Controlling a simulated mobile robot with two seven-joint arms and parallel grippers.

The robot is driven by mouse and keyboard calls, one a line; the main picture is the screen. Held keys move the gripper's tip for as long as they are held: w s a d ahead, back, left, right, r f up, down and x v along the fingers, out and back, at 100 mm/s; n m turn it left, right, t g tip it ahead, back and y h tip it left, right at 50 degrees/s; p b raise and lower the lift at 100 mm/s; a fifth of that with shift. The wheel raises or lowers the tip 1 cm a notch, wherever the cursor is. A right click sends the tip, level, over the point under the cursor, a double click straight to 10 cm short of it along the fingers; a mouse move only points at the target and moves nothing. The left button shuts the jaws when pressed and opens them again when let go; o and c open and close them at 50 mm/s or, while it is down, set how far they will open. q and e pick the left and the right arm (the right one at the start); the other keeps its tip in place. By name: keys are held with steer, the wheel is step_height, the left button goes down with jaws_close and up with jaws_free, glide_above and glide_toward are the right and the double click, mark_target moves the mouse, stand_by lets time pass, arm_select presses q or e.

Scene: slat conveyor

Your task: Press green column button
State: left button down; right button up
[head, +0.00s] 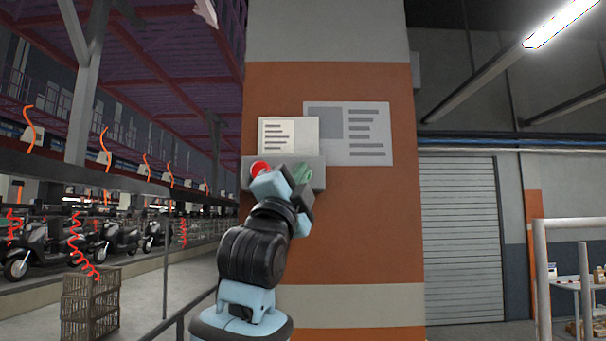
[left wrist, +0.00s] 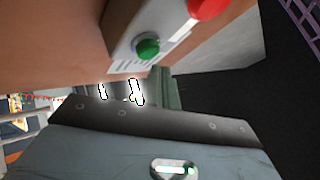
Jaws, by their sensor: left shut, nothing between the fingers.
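A grey button box (head: 315,180) is fixed to the orange column (head: 370,220). Its red button (head: 259,168) shows at the left in the head view. In the left wrist view the green button (left wrist: 148,48) stands out from the box, beside the red button (left wrist: 208,8). My left gripper (head: 303,172) is shut and empty, raised in front of the right part of the box. My right gripper is out of view.
Two notice panels, a small one (head: 289,136) and a larger one (head: 348,134), are on the column above the box. At the left are scooters (head: 35,248), a railing and a wooden crate (head: 90,300). A roller door (head: 460,235) and a white frame (head: 540,270) are at the right.

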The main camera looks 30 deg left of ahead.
arm_select(q)
steer(key=shift+w, duration=0.1)
stand_by(0.5)
steer(key=shift+w+a, duration=0.25)
steer(key=shift+w, duration=0.05)
